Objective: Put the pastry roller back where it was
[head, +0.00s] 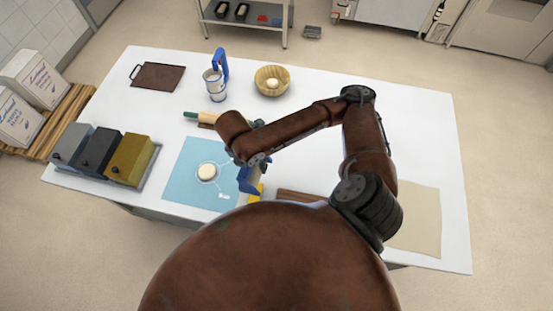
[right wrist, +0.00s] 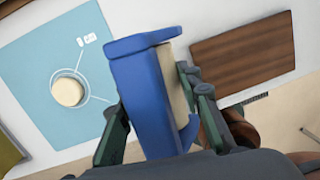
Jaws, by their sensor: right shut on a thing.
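The pastry roller, which I take to be the blue-framed tool with a pale cylinder, is in my right gripper. In the right wrist view the roller (right wrist: 145,95) stands between the two dark fingers of the right gripper (right wrist: 158,112), which is shut on it. In the head view the roller (head: 247,180) shows as a blue piece at the right edge of the light blue mat (head: 185,185); my right gripper (head: 256,162) is partly hidden by its arm. I cannot tell whether the roller touches the table. My left gripper is not in view.
A round of dough (head: 207,171) lies on the mat. A brown board (head: 300,195) and pale sheet (head: 418,222) lie to the right. Behind are a green-handled rolling pin (head: 191,115), sifter (head: 216,84) and bowl (head: 272,80). Lidded tins (head: 131,160) stand left.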

